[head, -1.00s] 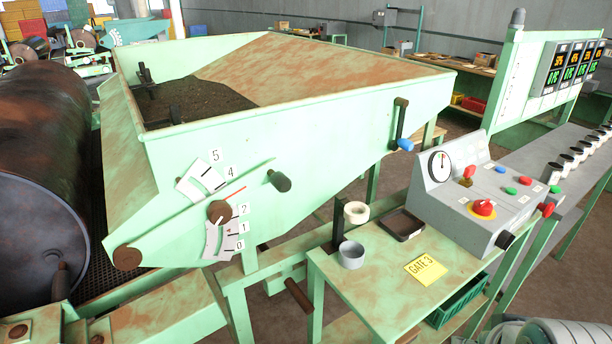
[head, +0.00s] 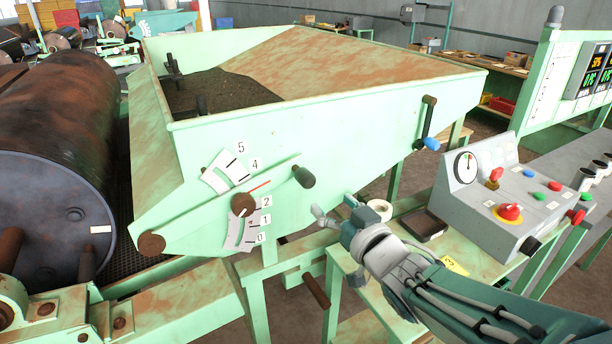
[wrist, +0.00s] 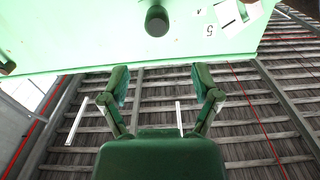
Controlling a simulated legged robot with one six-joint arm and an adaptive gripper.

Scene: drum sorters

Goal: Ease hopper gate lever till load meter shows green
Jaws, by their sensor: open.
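The hopper gate lever is a pale green bar along the hopper's front face, ending in a dark green grip (head: 304,176). A brown round knob (head: 243,205) sits on the bar beside a white scale (head: 222,171) numbered 0 to 5, with a red mark between 2 and 4. The grip also shows at the top of the wrist view (wrist: 157,20). My gripper (head: 334,207) is open and empty, just right of and below the grip, apart from it. Its two fingers show spread in the wrist view (wrist: 160,78). The load meter (head: 466,167) is a round dial on the grey console; its needle reading is too small to tell.
The hopper (head: 330,130) holds dark material. A blue-tipped crank (head: 429,125) hangs on its right. A table below carries a white roll (head: 379,209) and a dark tray (head: 424,225). The console (head: 500,190) has a red mushroom button (head: 509,212). A large drum (head: 60,165) stands left.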

